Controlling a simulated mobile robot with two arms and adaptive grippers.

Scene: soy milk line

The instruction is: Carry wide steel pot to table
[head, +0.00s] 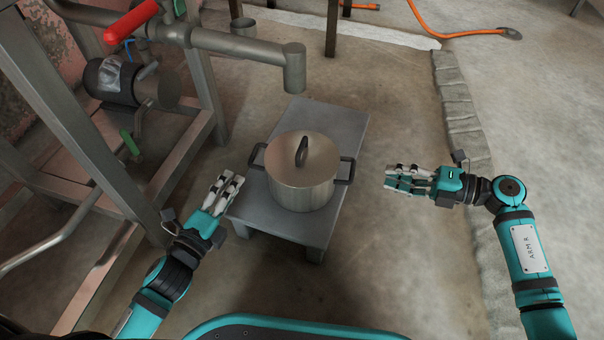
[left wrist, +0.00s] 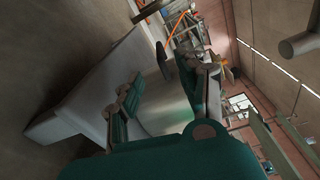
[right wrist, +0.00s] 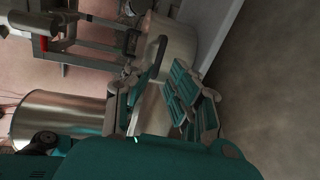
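The wide steel pot (head: 302,190) stands upright with its lid on, on a low grey bench (head: 345,125). The lid has a dark knob, and a dark handle sticks out on each side. My left gripper (head: 232,180) is open and empty, left of the pot and a little short of its left handle (head: 256,156). My right gripper (head: 392,178) is open and empty, right of the pot, with a gap to its right handle (head: 346,170). The pot also shows past the fingers in the left wrist view (left wrist: 165,105) and the right wrist view (right wrist: 178,42).
A steel frame (head: 100,165) with a pump (head: 115,78) stands close on the left. A pipe end (head: 294,68) hangs just behind the bench. An orange hose (head: 440,30) lies at the back right.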

